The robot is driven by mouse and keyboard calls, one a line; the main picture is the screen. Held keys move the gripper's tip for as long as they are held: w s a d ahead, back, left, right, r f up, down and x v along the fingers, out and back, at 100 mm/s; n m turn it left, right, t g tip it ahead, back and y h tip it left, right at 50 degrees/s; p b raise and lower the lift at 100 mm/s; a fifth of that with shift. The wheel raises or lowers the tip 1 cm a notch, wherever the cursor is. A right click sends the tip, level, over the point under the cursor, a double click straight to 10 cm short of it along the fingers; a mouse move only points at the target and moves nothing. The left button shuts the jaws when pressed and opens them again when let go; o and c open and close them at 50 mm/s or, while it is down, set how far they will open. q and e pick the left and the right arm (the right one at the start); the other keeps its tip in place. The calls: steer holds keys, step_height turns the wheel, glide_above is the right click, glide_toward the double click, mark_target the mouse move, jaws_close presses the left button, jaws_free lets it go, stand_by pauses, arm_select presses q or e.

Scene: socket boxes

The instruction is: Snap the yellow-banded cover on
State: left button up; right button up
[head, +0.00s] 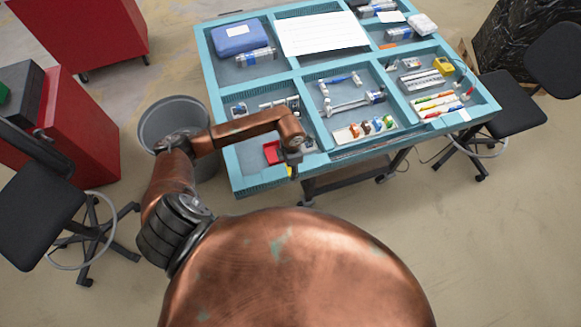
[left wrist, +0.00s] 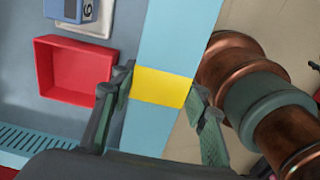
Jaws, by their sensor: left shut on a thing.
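My left gripper (head: 292,168) is at the table's front edge in the head view. I take this for the yellow-banded cover; a small yellow patch also shows beside the gripper in the head view (head: 289,171). The band lies in line with the light-blue table rim (left wrist: 180,35), and I cannot tell whether it touches the rim. The rest of the cover cannot be made out. My right gripper is not in view.
A red tray (left wrist: 75,70) is left of the fingers, with a blue numbered box (left wrist: 75,12) beyond it. The blue table (head: 232,184) has compartments with tools, cables and parts. A grey bin (head: 160,112) stands to its left. Chairs stand on both sides.

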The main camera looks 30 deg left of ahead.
arm_select(q)
steer(key=shift+r, duration=0.25)
jaws_close()
steer(key=shift+r+p, duration=0.4)
steer(key=shift+r, duration=0.1)
steer(key=shift+r+p, duration=1.15)
steer(key=shift+r, duration=0.8)
